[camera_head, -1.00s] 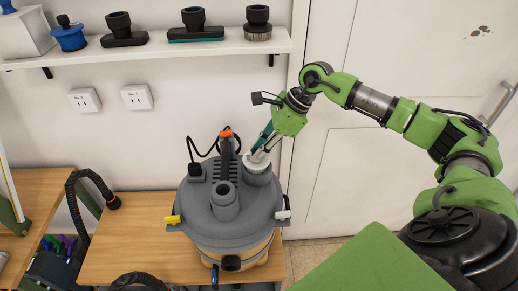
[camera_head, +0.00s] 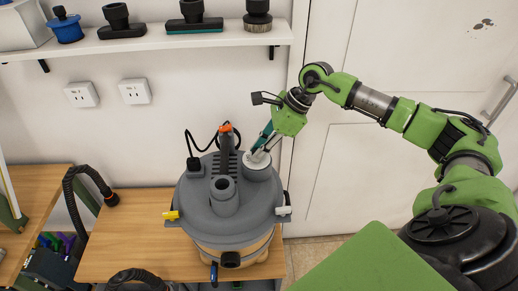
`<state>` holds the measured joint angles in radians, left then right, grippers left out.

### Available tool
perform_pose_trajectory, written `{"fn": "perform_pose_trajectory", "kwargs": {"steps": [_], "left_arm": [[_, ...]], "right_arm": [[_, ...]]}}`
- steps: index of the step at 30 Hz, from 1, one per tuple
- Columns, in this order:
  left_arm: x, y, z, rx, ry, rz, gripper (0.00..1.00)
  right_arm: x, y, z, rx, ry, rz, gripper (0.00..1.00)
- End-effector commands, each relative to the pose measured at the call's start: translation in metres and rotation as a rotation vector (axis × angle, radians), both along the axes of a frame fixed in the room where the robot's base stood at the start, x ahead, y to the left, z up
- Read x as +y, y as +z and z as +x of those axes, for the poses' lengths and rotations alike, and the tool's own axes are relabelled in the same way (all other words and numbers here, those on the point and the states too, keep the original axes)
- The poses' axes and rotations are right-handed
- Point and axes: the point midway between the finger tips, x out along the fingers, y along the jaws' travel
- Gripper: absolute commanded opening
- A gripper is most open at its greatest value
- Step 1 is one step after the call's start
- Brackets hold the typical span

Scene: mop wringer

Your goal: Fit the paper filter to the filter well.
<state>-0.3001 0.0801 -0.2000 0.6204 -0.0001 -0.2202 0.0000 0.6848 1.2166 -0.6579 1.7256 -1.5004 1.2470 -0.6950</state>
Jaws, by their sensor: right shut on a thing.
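The white paper filter (camera_head: 250,162) is at the round grey filter well (camera_head: 257,173) on the right rear of the grey vacuum lid (camera_head: 200,212). Its white top shows at the well's mouth. My right gripper (camera_head: 260,149) reaches down from the upper right and is shut on the filter, its fingertips at the white top. The fingers partly cover the filter, and I cannot tell how deep it sits in the well. My left gripper is not in view.
The vacuum stands on a wooden bench (camera_head: 130,240). An orange-tipped upright handle (camera_head: 226,145) and a grey port (camera_head: 223,195) rise beside the well. A black hose (camera_head: 75,205) is at left. A shelf (camera_head: 150,42) with nozzles is above.

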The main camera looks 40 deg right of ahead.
Motion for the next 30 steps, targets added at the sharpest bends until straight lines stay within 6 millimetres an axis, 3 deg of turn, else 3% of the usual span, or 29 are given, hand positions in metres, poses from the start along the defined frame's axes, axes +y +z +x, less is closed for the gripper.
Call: {"fn": "perform_pose_trajectory", "kwargs": {"steps": [26, 27, 28, 30], "left_arm": [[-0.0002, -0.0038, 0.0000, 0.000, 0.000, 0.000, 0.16], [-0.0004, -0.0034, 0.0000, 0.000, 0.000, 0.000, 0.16], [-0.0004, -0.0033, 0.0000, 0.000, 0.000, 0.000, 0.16], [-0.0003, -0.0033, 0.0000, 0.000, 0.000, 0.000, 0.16]], "right_arm": [[0.0001, -0.0032, -0.0004, 0.001, 0.001, 0.000, 0.00], [0.0001, -0.0028, -0.0004, 0.001, 0.001, 0.000, 0.28], [0.0001, -0.0028, -0.0004, 0.001, 0.001, 0.000, 0.35], [0.0001, -0.0028, -0.0004, 0.001, 0.001, 0.000, 0.37]]}}
